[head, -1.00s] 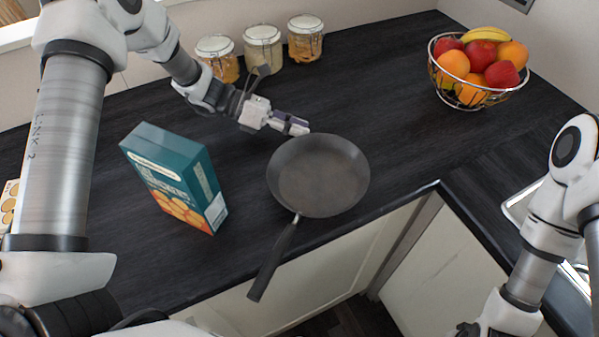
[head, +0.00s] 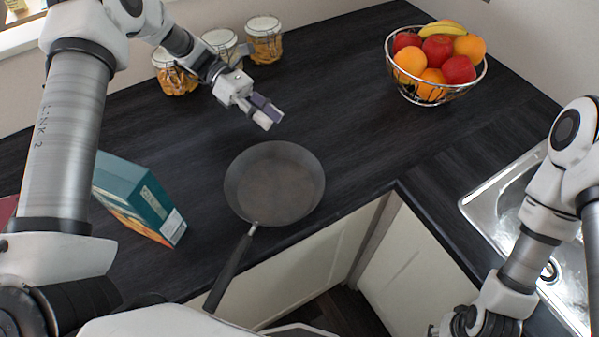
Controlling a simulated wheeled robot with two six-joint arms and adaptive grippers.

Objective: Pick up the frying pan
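The dark grey frying pan (head: 275,184) lies on the black countertop near its front edge. Its black handle (head: 229,272) points toward me and reaches out over the edge. My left gripper (head: 271,117) is beyond the pan's far rim, apart from it, with nothing seen between its fingers. Its two fingers show close together at a slant, so I cannot tell if they are open or shut. My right arm is at the lower right, and its fingers are outside the picture.
A teal box (head: 137,200) stands left of the pan. Several glass jars (head: 264,40) stand along the back wall. A wire fruit bowl (head: 457,92) stands at the back right. A metal sink (head: 489,207) is at the right. The counter between pan and bowl is clear.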

